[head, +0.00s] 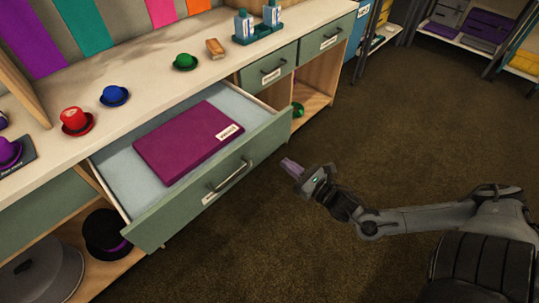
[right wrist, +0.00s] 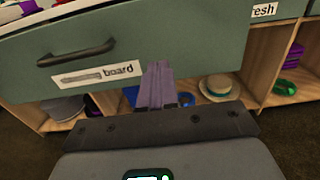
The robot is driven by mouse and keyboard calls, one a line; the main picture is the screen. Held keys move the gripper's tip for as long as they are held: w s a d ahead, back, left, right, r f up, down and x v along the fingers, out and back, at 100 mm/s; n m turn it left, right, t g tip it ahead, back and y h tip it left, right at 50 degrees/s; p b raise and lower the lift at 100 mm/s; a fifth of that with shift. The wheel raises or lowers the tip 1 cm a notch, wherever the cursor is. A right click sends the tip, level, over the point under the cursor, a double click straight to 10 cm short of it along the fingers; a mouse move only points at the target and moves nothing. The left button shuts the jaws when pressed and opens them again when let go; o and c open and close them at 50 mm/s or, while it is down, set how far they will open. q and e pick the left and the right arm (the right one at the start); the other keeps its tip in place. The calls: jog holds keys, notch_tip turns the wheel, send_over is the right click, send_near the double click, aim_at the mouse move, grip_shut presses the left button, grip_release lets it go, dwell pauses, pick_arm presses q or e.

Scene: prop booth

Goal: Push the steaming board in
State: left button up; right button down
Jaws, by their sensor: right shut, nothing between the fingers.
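A wide green-fronted drawer (head: 215,186) stands pulled out of the counter, with a flat purple board (head: 190,142) lying on its pale lining. Its front also shows in the right wrist view (right wrist: 190,40), with a dark bar handle (right wrist: 77,53) and a label (right wrist: 95,76) whose readable word is "board". My right gripper (head: 292,167) is shut and empty, in front of the drawer's right part with an apparent small gap. In the right wrist view its purple fingers (right wrist: 158,72) point at the drawer's lower edge, right of the handle; contact cannot be told. My left gripper is out of view.
The countertop (head: 150,75) holds small red (head: 76,121), blue (head: 115,95) and green (head: 184,62) hats. Two smaller shut drawers (head: 268,72) sit to the right. Open cubbies below hold hats, including a straw hat (right wrist: 218,87). The brown floor (head: 400,130) is clear.

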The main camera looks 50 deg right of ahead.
aim_at(262, 146)
jog(key=w+b, duration=0.1)
jog(key=w, duration=0.2)
jog(key=w+b, duration=0.2)
jog(key=w, duration=0.1)
jog(key=shift+d+f, duration=0.15)
jog(key=shift+d, duration=0.05)
jog(key=shift+w+d+b, duration=0.1)
jog(key=shift+w+b, duration=0.65)
jog(key=shift+w, duration=0.6)
